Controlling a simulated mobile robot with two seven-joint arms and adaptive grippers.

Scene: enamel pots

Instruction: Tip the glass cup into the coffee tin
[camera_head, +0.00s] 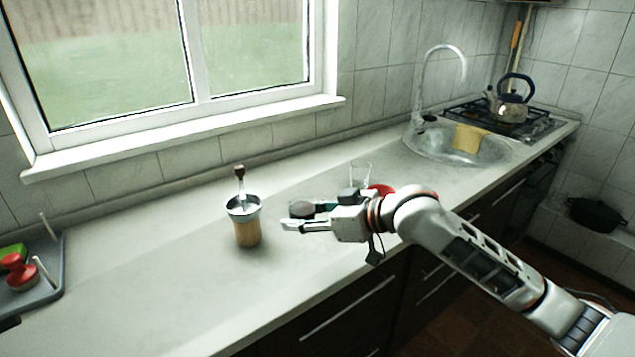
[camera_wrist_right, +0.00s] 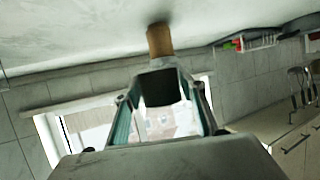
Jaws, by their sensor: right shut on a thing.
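My right gripper (camera_head: 297,216) reaches in from the right, low over the counter, with its fingers closed around a small dark round thing (camera_head: 302,209). In the right wrist view it shows as a dark block (camera_wrist_right: 157,88) between the fingers; I cannot tell whether it is a cup with dark contents. A clear glass cup (camera_head: 360,173) stands behind the gripper, its lower part hidden. A red thing (camera_head: 381,190) shows behind my wrist, mostly hidden; I cannot tell whether it is the coffee tin. My left gripper is not in view.
A wood-coloured hand grinder (camera_head: 248,232) with a metal bowl and crank stands just left of the gripper. A grey tray (camera_head: 62,283) with red and green items lies far left. The sink (camera_head: 480,150) and kettle (camera_head: 510,108) are at the right. The front counter is clear.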

